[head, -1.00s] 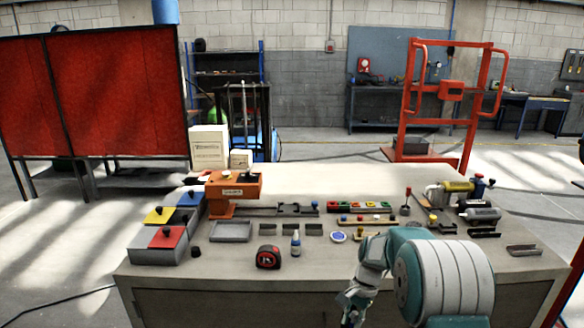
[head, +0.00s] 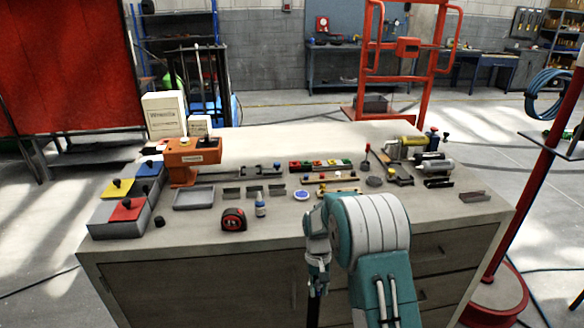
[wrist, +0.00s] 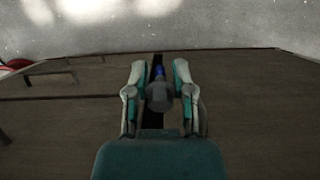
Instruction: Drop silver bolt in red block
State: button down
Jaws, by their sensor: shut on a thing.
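My gripper (wrist: 159,78) is shut on a grey bolt-like thing with a blue tip, which I take to be the silver bolt (wrist: 159,97). In the head view my gripper (head: 317,284) hangs low in front of the bench, below its top edge; the bolt is not clear there. A small red block (head: 295,167) is at the left end of a row of coloured blocks towards the back of the bench top. The row is well above and beyond my gripper.
The bench (head: 190,265) has drawers in front. A tape measure (head: 233,219), a small bottle (head: 260,206) and a grey tray (head: 194,198) stand left of my arm. An orange device (head: 193,160) is behind them. Metal cylinders (head: 433,165) are at the right. The back of the top is clear.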

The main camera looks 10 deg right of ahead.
jog(key=shift+r, duration=0.1)
dwell(0.4)
jog(key=shift+r, duration=2.2)
